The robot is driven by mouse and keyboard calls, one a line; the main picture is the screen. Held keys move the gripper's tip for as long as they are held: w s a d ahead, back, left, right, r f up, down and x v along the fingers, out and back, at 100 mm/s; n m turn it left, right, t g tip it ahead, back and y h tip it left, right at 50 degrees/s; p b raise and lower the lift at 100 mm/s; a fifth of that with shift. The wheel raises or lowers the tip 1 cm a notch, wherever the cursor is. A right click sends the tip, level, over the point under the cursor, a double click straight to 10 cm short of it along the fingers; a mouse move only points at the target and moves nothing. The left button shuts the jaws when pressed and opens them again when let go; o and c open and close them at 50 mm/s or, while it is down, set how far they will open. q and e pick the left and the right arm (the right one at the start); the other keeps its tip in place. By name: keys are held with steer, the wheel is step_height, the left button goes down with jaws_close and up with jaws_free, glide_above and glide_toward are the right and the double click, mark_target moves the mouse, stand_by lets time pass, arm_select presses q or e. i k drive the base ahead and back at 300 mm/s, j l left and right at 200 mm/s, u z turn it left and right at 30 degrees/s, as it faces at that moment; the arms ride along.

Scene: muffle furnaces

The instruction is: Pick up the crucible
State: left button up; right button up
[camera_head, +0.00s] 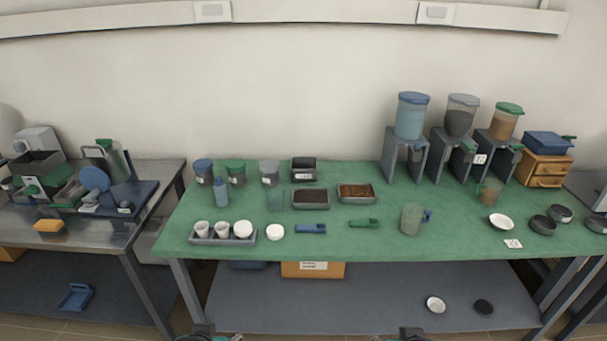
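Small white cups that look like crucibles stand in a grey tray (222,241) at the front left of the green table. There is a left cup (202,230), a middle cup (222,230) and a right cup (243,230), which looks covered by a white disc. A separate white round piece (275,232) lies just right of the tray. My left gripper (203,329) shows only in part at the bottom edge, below and apart from the tray. My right gripper (413,333) barely shows at the bottom edge. Their fingers are too cut off to read.
Blue (311,229) and green (363,223) scoops lie right of the cups. Behind are lidded jars (236,172) and soil trays (311,198). A clear jug (411,218) and dispensers (411,117) stand at right. The table's front edge lies close before the tray.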

mark_target(203, 231)
steer(key=z, duration=0.25)
steer(key=j+z, duration=0.35)
steer(key=j, duration=0.3)
steer(key=k+j+z, duration=0.1)
steer(key=j+z, duration=0.3)
steer(key=j, duration=0.2)
steer(key=k+j, duration=0.1)
steer(key=j, duration=0.3)
steer(key=k+j, duration=0.1)
steer(key=j, duration=0.3)
steer(key=j+z, duration=0.1)
steer(key=j, duration=0.3)
steer(key=k+j, duration=0.2)
steer(key=j, duration=0.2)
steer(key=k+j, duration=0.1)
steer(key=j, duration=0.25)
steer(key=k+j, duration=0.1)
steer(key=j, duration=0.3)
steer(key=k+j+z, duration=0.1)
steer(key=j, duration=0.3)
